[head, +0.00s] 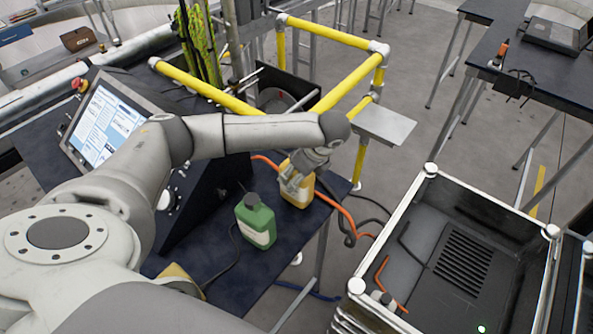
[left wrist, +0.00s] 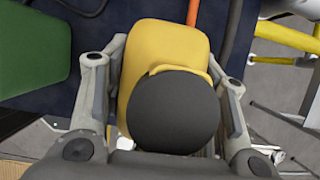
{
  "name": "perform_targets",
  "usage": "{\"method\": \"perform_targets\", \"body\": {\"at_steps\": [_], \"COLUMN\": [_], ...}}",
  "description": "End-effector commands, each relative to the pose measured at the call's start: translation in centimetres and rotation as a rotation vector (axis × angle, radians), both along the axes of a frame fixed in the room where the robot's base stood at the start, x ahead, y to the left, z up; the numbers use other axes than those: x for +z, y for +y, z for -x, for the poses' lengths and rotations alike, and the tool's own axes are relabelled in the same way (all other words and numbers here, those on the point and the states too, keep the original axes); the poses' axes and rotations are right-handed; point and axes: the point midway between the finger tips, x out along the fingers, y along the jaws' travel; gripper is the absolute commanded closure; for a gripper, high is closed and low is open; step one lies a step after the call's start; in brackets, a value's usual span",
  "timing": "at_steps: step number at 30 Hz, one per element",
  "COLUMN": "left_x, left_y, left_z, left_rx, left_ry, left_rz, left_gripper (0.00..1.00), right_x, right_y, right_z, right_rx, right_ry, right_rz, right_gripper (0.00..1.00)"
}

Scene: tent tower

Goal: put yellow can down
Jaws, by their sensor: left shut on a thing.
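The yellow can (head: 298,190) is at the right part of the dark table (head: 215,275), close to its edge. It also shows in the left wrist view (left wrist: 160,48), with its round black cap (left wrist: 173,112) facing the camera. My left gripper (head: 296,176) comes at it from above and is shut on it, with one finger on each side in the left wrist view (left wrist: 165,90). The can looks upright and at table height; I cannot tell whether its base touches the table. My right gripper is not in view.
A green can (head: 256,222) with a dark cap stands left of the yellow can. A control panel with a screen (head: 103,122) stands behind. Yellow railing (head: 345,85), an orange hose (head: 343,212) and an open metal-framed crate (head: 431,172) are nearby.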

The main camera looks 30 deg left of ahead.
Motion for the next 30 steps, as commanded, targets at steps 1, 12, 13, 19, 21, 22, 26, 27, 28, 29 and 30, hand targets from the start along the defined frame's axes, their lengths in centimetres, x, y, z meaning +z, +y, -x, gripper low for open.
{"method": "perform_targets", "body": {"at_steps": [1, 12, 13, 19, 21, 22, 26, 27, 28, 29, 30], "left_x": [0.0, -0.8, -0.9, -1.1, -1.1, -1.1, -1.1, -1.1, -1.1, -1.0, -0.9], "left_y": [0.0, 0.0, 0.0, 0.0, 0.0, 0.0, 0.0, 0.0, 0.0, 0.0, 0.0], "left_z": [0.0, -0.1, -0.1, 0.0, 0.0, 0.0, 0.0, 0.0, 0.0, 0.0, -0.1], "left_rx": [0.002, 0.002, 0.002, 0.001, 0.001, 0.001, 0.001, 0.001, 0.001, 0.001, 0.001], "left_ry": [-0.001, -0.004, -0.004, -0.002, -0.002, -0.002, -0.002, -0.002, -0.002, -0.002, -0.003], "left_rz": [-0.001, -0.001, -0.001, 0.000, 0.000, 0.000, 0.000, 0.000, 0.000, 0.000, 0.000], "left_gripper": [0.92, 0.92, 0.92, 0.30, 0.26, 0.26, 0.26, 0.26, 0.26, 0.26, 0.26], "right_x": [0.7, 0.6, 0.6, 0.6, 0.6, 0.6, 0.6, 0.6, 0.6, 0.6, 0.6], "right_y": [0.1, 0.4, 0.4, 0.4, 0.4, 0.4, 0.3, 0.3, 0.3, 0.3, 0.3], "right_z": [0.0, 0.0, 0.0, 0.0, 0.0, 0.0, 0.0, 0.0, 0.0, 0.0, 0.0], "right_rx": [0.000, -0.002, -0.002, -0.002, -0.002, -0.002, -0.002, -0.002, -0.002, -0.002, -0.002], "right_ry": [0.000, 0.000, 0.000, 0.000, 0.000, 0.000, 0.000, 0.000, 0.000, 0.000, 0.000], "right_rz": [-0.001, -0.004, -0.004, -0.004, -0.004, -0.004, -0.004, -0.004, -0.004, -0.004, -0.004], "right_gripper": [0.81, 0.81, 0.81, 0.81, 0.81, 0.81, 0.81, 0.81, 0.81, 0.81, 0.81]}}
